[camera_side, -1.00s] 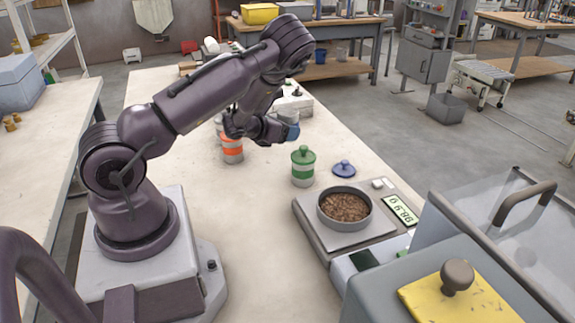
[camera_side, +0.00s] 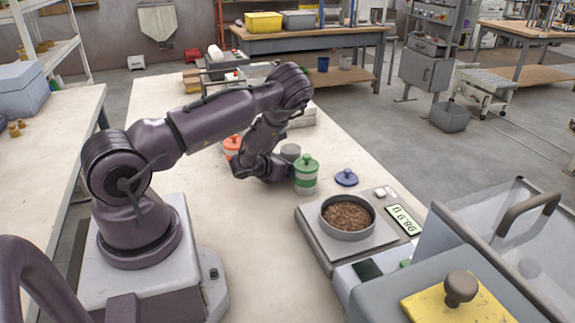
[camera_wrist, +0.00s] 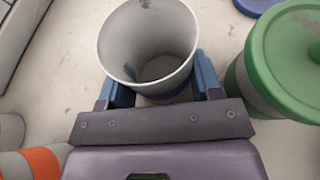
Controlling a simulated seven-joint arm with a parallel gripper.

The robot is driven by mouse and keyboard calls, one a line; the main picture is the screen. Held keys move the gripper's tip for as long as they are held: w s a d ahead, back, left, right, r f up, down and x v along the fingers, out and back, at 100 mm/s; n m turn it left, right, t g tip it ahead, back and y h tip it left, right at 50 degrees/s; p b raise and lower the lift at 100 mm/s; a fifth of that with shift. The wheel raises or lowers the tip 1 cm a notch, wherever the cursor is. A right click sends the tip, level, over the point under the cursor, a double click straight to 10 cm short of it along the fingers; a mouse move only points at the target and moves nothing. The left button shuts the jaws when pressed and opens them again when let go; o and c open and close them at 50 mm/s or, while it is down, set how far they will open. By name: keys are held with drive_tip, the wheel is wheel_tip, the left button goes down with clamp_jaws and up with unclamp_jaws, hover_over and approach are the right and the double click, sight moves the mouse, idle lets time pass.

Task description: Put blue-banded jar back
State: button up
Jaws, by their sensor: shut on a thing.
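My gripper (camera_wrist: 162,84) is shut on the lidless grey jar (camera_wrist: 150,42), its blue fingers on either side of it. The wrist view looks into the jar's open mouth and shows no pellets; a little dark blue shows low on its side. In the side view, the jar's grey rim (camera_side: 290,151) shows just left of the green-banded jar (camera_side: 306,175), and the gripper largely hides the rest. I cannot tell whether the jar touches the table. A blue knobbed lid (camera_side: 346,178) lies on the table right of the green-banded jar.
The orange-banded jar (camera_side: 233,147) stands to the left, partly behind my arm. A pan of brown pellets (camera_side: 347,231) sits on the scale (camera_side: 314,241) at front right.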

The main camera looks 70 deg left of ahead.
drive_tip(key=o, duration=1.2)
drive_tip(key=shift+f, duration=0.1)
drive_tip(key=shift+c, duration=0.2)
